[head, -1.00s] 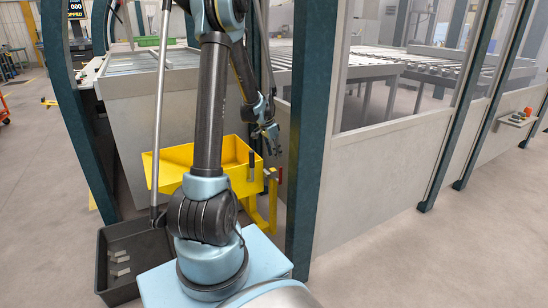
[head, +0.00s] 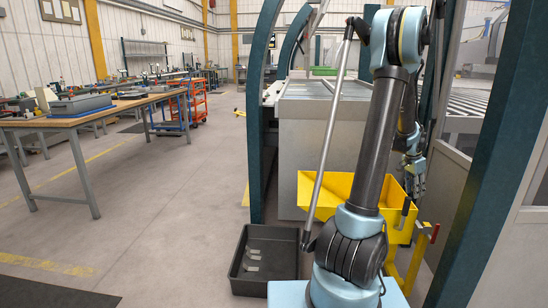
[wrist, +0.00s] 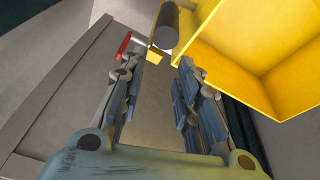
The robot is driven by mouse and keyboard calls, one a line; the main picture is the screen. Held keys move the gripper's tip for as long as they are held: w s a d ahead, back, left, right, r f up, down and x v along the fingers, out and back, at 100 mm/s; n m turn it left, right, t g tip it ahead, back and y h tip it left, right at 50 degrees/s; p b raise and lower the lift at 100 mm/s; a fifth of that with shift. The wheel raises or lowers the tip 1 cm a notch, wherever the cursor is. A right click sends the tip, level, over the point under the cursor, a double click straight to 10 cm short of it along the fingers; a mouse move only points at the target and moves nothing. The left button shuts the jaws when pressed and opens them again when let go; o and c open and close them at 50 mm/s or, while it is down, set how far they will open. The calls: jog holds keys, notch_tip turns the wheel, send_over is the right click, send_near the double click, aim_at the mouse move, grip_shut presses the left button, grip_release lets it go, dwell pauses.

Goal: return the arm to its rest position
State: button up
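My gripper (head: 414,188) hangs at the end of my folded arm, at the right of the head view, in front of the machine and beside the yellow bin (head: 318,188). In the wrist view my gripper (wrist: 160,72) has its two fingers spread apart, with nothing between them. Beyond the fingertips are a dark cylindrical handle (wrist: 166,27) and a red-tipped lever (wrist: 123,45). The yellow bin (wrist: 285,55) fills the upper right of the wrist view. My arm stands upright and hides part of the bin in the head view.
A dark tray (head: 240,268) with several small metal pieces lies on the floor left of my arm's base. Teal posts (head: 263,120) frame the machine. A workbench (head: 60,123) stands at left, with clear floor between.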

jog(key=s+a+r+n, duration=0.2)
jog(key=s+a+r, duration=0.1)
jog(key=a, duration=0.5)
jog(key=s+a+r+n+t+y, duration=0.1)
jog(key=s+a+r+n, duration=0.15)
jog(key=a, duration=0.65)
jog(key=s+a+r+n, duration=0.3)
jog(key=a+r, duration=0.1)
jog(key=a, duration=0.4)
jog(key=s+a+f+n+y, duration=0.1)
jog(key=s+a+f+n, duration=0.2)
jog(key=s+a, duration=0.5)
jog(key=s+a+f+n+t+y, duration=0.1)
jog(key=s+a+f+n, duration=0.2)
jog(key=s+a+n, duration=0.2)
jog(key=s+a, duration=0.3)
jog(key=s, duration=0.1)
jog(key=shift+s+a+f+n, duration=0.2)
jog(key=shift+f+n, duration=0.15)
jog(key=shift+f, duration=0.05)
